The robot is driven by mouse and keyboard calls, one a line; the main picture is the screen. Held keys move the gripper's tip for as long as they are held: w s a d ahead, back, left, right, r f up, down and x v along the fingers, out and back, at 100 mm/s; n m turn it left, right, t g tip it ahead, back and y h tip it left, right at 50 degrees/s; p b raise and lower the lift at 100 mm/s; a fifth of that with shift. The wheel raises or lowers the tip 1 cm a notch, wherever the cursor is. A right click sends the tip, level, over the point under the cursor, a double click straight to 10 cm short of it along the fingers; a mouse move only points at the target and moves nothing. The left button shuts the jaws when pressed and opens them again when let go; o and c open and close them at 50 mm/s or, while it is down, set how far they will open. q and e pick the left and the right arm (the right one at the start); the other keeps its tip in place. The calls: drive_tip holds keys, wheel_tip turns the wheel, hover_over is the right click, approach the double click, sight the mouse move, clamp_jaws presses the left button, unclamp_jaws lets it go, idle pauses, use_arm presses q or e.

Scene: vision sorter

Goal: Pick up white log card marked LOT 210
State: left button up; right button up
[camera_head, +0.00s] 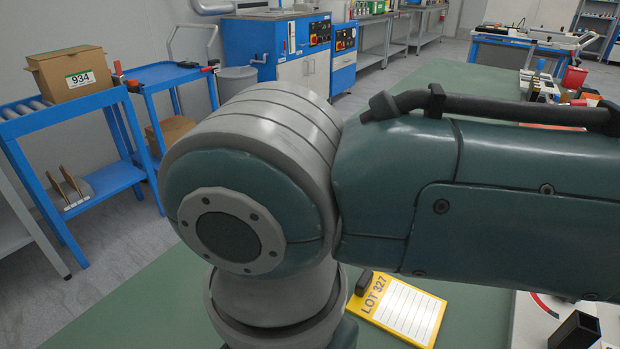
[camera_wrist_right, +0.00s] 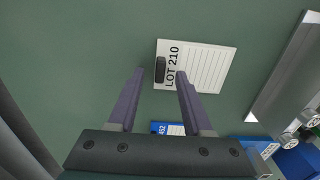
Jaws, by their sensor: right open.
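The white log card (camera_wrist_right: 208,68) marked LOT 210 lies flat on the green surface in the right wrist view. A small dark grip block (camera_wrist_right: 160,69) sits at its left edge, beside the lettering. My right gripper (camera_wrist_right: 160,73) is open, with its two fingertips on either side of the dark block in the picture. The gap in height between fingertips and card is hard to judge. The white card is not visible in the head view, where my right arm covers much of the table. My left gripper is not in view.
A yellow card (camera_head: 405,312) marked LOT 327 lies on the green table. A blue-edged card (camera_wrist_right: 168,128) shows between my fingers. A grey metal piece (camera_wrist_right: 288,75) lies right of the white card. A black holder (camera_head: 575,332) stands at the lower right. Bare green surface lies left of the white card.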

clamp_jaws()
drive_tip(key=shift+r, duration=0.15)
idle(0.5)
